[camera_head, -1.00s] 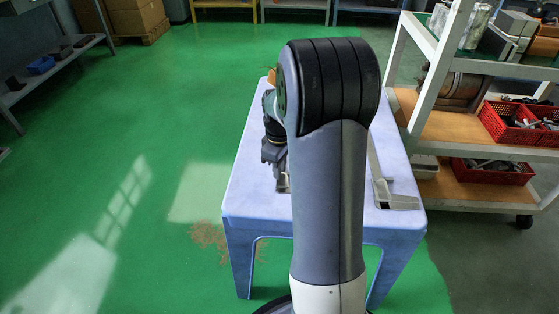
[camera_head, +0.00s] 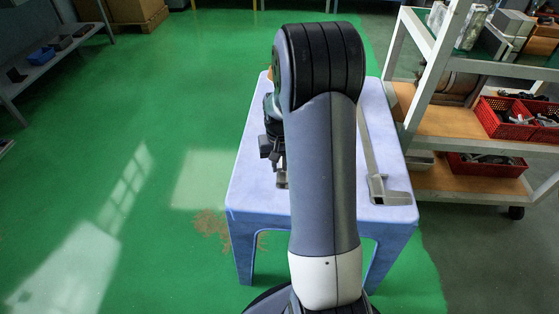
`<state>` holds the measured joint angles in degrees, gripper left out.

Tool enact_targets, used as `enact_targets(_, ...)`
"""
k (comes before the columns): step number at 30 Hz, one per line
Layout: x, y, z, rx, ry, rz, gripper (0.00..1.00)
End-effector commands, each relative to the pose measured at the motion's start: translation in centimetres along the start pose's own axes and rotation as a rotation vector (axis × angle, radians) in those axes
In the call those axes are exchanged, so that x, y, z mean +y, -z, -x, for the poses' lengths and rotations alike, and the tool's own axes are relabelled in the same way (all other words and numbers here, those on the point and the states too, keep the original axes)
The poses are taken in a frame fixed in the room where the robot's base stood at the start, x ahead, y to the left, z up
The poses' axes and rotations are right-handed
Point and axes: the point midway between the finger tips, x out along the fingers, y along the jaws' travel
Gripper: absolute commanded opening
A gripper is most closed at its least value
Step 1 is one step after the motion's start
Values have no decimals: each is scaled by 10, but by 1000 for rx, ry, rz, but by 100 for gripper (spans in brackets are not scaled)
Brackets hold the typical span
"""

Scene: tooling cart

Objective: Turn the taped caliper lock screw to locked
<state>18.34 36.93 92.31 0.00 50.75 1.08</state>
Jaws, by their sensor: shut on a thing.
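A long grey metal tool with an L-shaped near end (camera_head: 385,190) lies on the right side of the blue-white table (camera_head: 245,190). It may be a caliper, but I see no tape on it. My gripper (camera_head: 281,180) is low over the left half of the table, left of this tool and apart from it. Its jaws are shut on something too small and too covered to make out. The lock screw and its setting cannot be made out. My own arm covers the middle of the table and part of the gripper.
A white-framed cart (camera_head: 425,90) with red bins (camera_head: 503,118) stands close to the table's right side. A small orange thing (camera_head: 270,74) shows at the table's far left. Green floor (camera_head: 130,120) is open on the left, with a shelf (camera_head: 55,60) beyond.

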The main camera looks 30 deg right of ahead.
Motion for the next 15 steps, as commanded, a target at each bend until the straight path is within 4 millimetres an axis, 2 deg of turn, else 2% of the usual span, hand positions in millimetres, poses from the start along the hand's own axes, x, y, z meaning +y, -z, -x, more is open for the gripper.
enact_targets(6,0,0,1,-1,0,-128,0)
enact_targets(15,0,0,0,-1,0,-213,0)
